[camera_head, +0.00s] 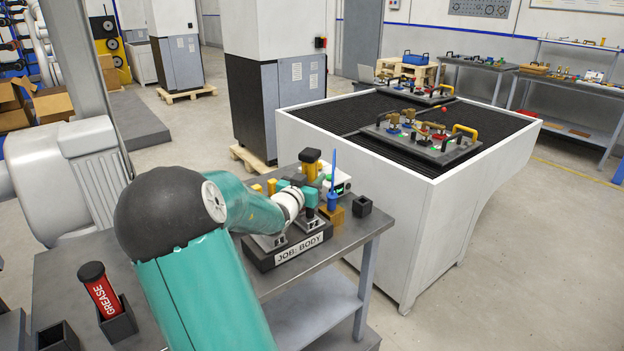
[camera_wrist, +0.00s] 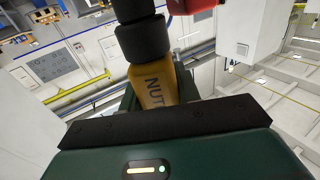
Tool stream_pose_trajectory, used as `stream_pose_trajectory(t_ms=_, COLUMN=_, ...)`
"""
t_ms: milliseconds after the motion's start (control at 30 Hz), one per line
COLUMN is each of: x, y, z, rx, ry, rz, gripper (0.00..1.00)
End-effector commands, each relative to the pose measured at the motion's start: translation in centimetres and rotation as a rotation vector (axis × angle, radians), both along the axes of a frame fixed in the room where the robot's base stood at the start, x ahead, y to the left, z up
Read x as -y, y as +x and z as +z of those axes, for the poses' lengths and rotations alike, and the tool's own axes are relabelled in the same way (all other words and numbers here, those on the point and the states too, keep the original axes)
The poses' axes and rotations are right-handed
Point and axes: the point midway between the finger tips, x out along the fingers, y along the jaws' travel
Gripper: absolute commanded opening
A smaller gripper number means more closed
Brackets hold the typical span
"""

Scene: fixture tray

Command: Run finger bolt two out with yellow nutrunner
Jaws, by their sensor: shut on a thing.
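My gripper (camera_wrist: 158,98) is shut on the yellow nutrunner (camera_wrist: 155,84), whose "NUT" lettering and black collar show in the wrist view. In the head view my gripper (camera_head: 308,192) is at the near bench, and the black-topped yellow nutrunner (camera_head: 311,168) stands upright in it. Its lower end is hidden. Below is a dark base (camera_head: 290,254) marked "JOB: BODY". A fixture tray (camera_head: 450,150) with bronze clamps, green lights, and black and yellow handles lies on the white-sided table. Finger bolt two cannot be picked out.
A blue pointed tool (camera_head: 332,185) stands close to the right of my gripper. A small black open cup (camera_head: 361,206) is at the bench's right edge. A red grease tube (camera_head: 103,297) stands in a black holder at left. Another fixture (camera_head: 416,92) lies farther back.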

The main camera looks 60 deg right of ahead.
Motion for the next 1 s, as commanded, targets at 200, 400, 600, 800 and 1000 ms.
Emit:
stream_pose_trajectory(t_ms=200, x=-0.1, y=0.0, z=-0.5, rx=-0.005, ry=0.012, rz=0.000, gripper=0.05)
stream_pose_trajectory(t_ms=400, x=-0.1, y=0.0, z=-0.5, rx=-0.006, ry=0.013, rz=0.000, gripper=0.05)
stream_pose_trajectory(t_ms=600, x=-0.1, y=0.0, z=0.0, rx=-0.005, ry=0.012, rz=0.000, gripper=0.05)
stream_pose_trajectory(t_ms=800, x=-0.1, y=0.0, z=1.6, rx=-0.002, ry=0.008, rz=0.001, gripper=0.05)
stream_pose_trajectory(t_ms=1000, x=-0.1, y=0.0, z=3.2, rx=0.000, ry=0.003, rz=0.001, gripper=0.05)
